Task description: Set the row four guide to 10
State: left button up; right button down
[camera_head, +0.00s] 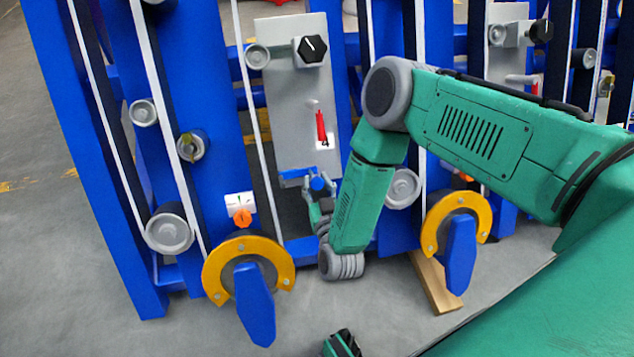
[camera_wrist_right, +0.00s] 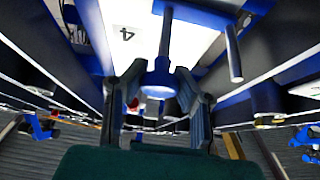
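The row four guide is a blue round knob (camera_head: 318,184) on a blue bar at the lower end of a grey panel (camera_head: 283,90). In the right wrist view the knob (camera_wrist_right: 160,78) hangs on a blue stem, beside a white plate marked 4 (camera_wrist_right: 126,33). My right gripper (camera_head: 320,192) reaches up at the knob from below. In the wrist view its two fingers (camera_wrist_right: 160,88) stand on either side of the knob, close to its rim. I cannot tell whether they touch it. No scale reading is legible.
The panel also carries a black dial (camera_head: 311,49) and a red-handled lever (camera_head: 321,126). Blue frame posts with grey rollers (camera_head: 168,231) stand on both sides. Yellow half rings (camera_head: 223,282) with blue levers stand low in front. A wooden block (camera_head: 436,282) lies on the floor.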

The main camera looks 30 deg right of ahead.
jog(key=shift+s+a+r, duration=0.1)
jog(key=shift+a, duration=0.1)
jog(key=shift+s+d+r+p, duration=0.1)
jog(key=shift+d+p, duration=0.15)
jog(key=shift+p, duration=0.25)
jog(key=shift+s+d, duration=0.1)
jog(key=shift+d, duration=0.3)
jog(key=shift+s+d, duration=0.1)
jog(key=shift+d, duration=0.3)
jog(key=c, duration=1.2)
grip_release()
jog(key=shift+s+a, duration=0.1)
jog(key=shift+a, duration=0.25)
jog(key=v, duration=1.1)
jog(key=shift+s, duration=0.4)
